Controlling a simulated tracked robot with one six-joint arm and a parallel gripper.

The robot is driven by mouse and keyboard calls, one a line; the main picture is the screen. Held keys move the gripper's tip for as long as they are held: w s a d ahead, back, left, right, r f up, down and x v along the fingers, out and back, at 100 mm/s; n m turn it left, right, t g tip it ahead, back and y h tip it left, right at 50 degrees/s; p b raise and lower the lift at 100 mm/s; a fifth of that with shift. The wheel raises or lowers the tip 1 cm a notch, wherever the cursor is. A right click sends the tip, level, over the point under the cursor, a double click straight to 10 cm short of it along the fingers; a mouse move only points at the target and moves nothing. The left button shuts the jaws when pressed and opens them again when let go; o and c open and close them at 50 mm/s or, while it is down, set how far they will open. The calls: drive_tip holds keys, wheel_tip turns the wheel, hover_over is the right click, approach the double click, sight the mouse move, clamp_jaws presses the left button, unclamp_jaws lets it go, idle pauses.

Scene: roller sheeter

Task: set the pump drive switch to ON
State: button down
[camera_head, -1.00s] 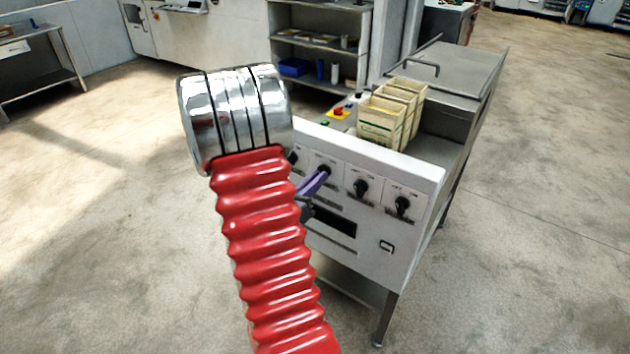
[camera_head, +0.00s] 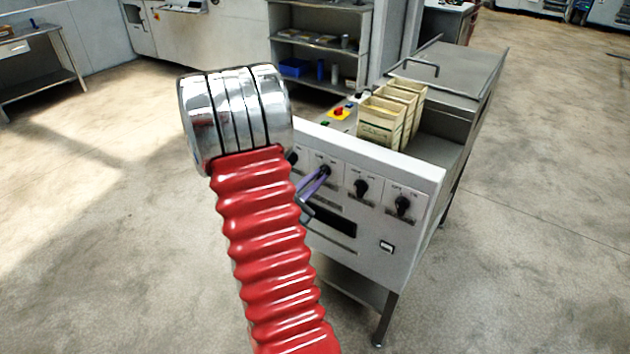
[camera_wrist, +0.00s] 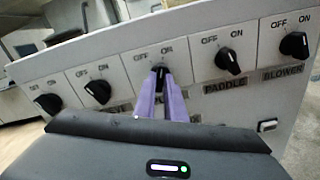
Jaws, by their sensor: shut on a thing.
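The pump drive switch is a black rotary knob in the middle of the row on the white panel. In the wrist view the knob (camera_wrist: 159,70) sits below OFF and ON marks, and its label is mostly hidden behind my fingers, with only its edges showing. It also shows in the head view (camera_head: 324,170). My gripper (camera_wrist: 161,81) has purple fingers that are closed on the sides of this knob. In the head view my gripper (camera_head: 320,176) reaches the panel from the left. The knob's exact pointer angle is hard to tell between the fingertips.
The paddle knob (camera_wrist: 228,61) and blower knob (camera_wrist: 294,44) are to the right, with two more knobs to the left. Cream bins (camera_head: 384,118) and a red emergency button (camera_head: 339,111) are on top of the machine. Open floor surrounds it.

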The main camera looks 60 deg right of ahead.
idle(0.4)
drive_tip(key=c, duration=1.8)
unclamp_jaws()
drive_tip(key=shift+w+a+f, duration=0.1)
drive_tip(key=shift+w+a, duration=0.25)
drive_tip(key=shift+a, duration=1.9)
drive_tip(key=shift+w+a+r, duration=0.1)
drive_tip(key=shift+w+a, duration=0.3)
drive_tip(key=shift+a, duration=1.85)
drive_tip(key=shift+w+a+f, duration=0.1)
drive_tip(key=shift+w+a, duration=0.25)
drive_tip(key=shift+a, duration=1.9)
